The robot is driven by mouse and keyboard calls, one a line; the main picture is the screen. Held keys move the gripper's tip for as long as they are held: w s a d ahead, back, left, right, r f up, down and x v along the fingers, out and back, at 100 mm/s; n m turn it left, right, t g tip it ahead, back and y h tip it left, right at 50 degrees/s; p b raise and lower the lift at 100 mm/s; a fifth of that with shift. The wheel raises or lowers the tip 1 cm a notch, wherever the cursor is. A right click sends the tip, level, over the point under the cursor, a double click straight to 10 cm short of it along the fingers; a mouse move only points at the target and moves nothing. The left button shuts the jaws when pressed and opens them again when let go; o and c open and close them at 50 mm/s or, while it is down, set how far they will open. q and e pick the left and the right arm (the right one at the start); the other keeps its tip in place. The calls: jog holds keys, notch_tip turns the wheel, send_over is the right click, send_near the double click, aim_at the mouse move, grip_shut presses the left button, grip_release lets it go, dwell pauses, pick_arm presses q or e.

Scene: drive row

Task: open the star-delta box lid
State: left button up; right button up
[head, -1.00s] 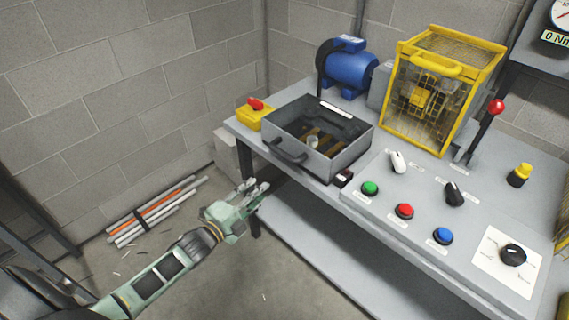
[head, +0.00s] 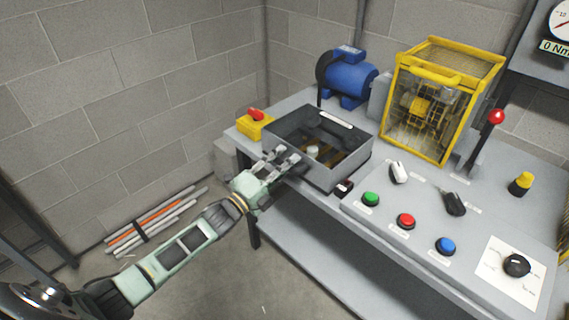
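The star-delta box (head: 337,176) is a grey, deep-sided box on the bench, left of the button panel. Its inside shows from above, with brownish parts and a pale cylinder; I cannot tell whether a clear lid covers it. A white label lies along its far edge. My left gripper (head: 289,155) is at the box's front left side, where the dark handle is, and covers most of that handle. Its fingers look apart; I cannot tell whether they touch the handle. My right gripper is not in view.
A yellow switch box with a red knob (head: 255,124) stands close left of the box. A blue motor (head: 347,77) and a yellow cage (head: 444,100) stand behind. Green (head: 370,199), red and blue buttons sit on the panel to the right.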

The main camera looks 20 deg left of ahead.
pick_arm(q)
grip_shut()
dwell(0.3)
dwell(0.3)
